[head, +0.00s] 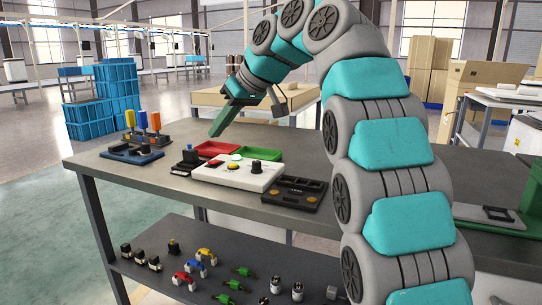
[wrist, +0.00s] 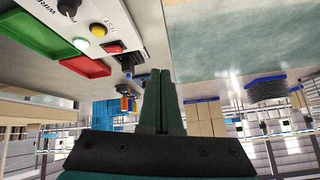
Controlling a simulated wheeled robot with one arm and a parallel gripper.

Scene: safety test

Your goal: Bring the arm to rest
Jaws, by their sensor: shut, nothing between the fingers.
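My gripper (head: 222,121) is at the end of my grey and teal arm, which arches up on the right of the head view and bends over the table (head: 109,170). The green fingers point down and to the left, above the table and clear of its surface. In the wrist view the two fingers (wrist: 160,78) lie side by side, shut, with nothing between them. The white control box (head: 236,174) with buttons and a dark knob sits on the table below the gripper; it shows upside down in the wrist view (wrist: 122,22).
Red (head: 214,149) and green (head: 260,154) trays lie behind the box. A black panel (head: 293,193) lies to its right, a blue fixture (head: 132,154) to its left. A lower shelf (head: 160,263) holds several small parts. Blue crates (head: 87,112) stand on the floor behind.

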